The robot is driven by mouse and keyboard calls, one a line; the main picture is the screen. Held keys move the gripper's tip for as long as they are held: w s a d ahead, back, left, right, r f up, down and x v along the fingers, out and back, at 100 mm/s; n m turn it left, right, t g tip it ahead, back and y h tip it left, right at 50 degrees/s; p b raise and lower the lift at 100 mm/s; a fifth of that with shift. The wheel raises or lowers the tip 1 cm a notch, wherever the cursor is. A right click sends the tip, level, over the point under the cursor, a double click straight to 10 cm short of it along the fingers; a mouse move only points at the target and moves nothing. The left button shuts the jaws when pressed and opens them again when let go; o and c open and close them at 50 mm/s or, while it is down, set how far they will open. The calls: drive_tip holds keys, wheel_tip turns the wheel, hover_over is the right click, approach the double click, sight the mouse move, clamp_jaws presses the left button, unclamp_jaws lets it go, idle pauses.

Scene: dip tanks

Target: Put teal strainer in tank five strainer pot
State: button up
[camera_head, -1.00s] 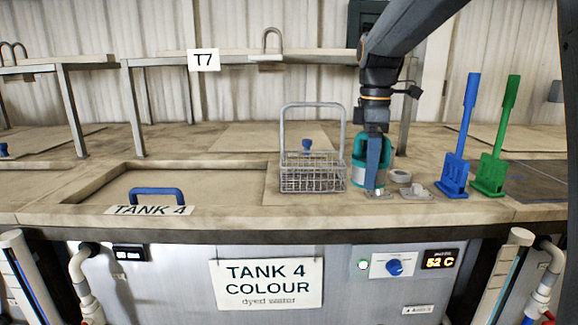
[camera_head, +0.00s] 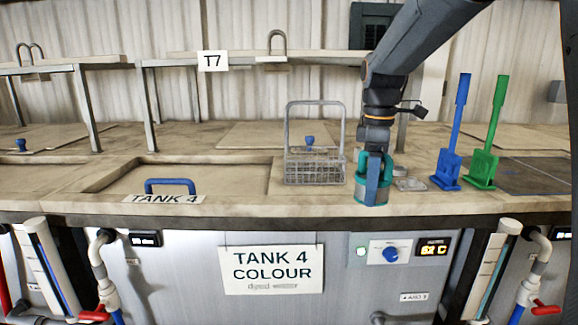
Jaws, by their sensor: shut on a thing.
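My gripper (camera_head: 374,172) points down near the front edge of the counter, right of the wire basket. It is shut on the teal strainer (camera_head: 374,194), a round teal piece partly hidden behind the fingers. I cannot tell whether the strainer touches the counter or is just above it. The tank in front of me is labelled TANK 4 (camera_head: 163,199). No tank five label or tank five strainer pot can be made out in this view.
A wire basket (camera_head: 315,172) with a tall handle stands left of my gripper. A small grey fitting (camera_head: 410,184) lies just right of it. A blue paddle (camera_head: 449,165) and a green paddle (camera_head: 484,165) stand further right.

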drive_tip(key=s+f+m, duration=0.3)
drive_tip(key=f+m, duration=0.4)
drive_tip(key=f, duration=1.1)
drive_tip(key=s+f+m, duration=0.3)
drive_tip(key=f+m, duration=0.4)
drive_tip(key=f, duration=1.2)
drive_tip(key=shift+s, duration=0.2)
